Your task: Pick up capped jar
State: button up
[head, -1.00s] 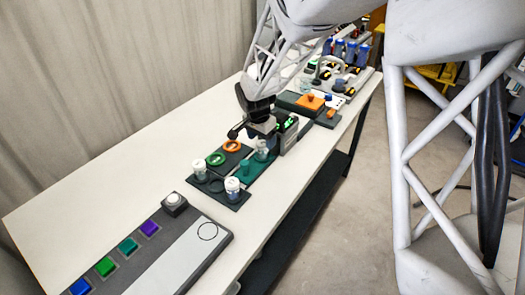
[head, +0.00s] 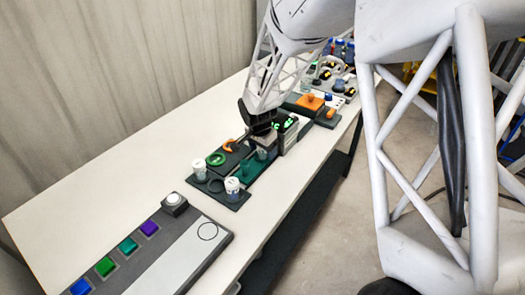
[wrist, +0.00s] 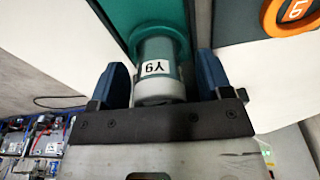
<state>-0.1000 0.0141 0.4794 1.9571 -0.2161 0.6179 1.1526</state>
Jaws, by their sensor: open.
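In the wrist view, a jar (wrist: 158,65) with a pale grey cap (wrist: 159,92) and a white label reading "Y9" or "6Y" stands on a green surface. My gripper (wrist: 162,82) is open, with one blue finger on each side of the jar. A gap shows at each side, narrower on the right. In the head view, my gripper (head: 262,143) is low over the green tray (head: 246,172), and the jar is mostly hidden by it. Two more white-topped jars, one at the left (head: 199,171) and one in front (head: 232,189), stand on the dark tray.
A green ring (head: 215,159) and an orange ring (head: 230,146) lie beside my gripper. A dark box with green lights (head: 287,132) stands close on its right. A button panel (head: 130,250) is at the front. The table's left side is clear.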

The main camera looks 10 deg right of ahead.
jog(key=shift+c, duration=0.4)
jog(key=c, duration=0.9)
jog(key=shift+c, duration=0.2)
jog(key=shift+r, duration=0.1)
jog(key=shift+r, duration=0.75)
notch_tip(320, 180, up, 2)
jog(key=shift+r, duration=0.1)
jog(key=s, duration=1)
jog(key=s+d+r, duration=0.1)
jog(key=s, duration=0.5)
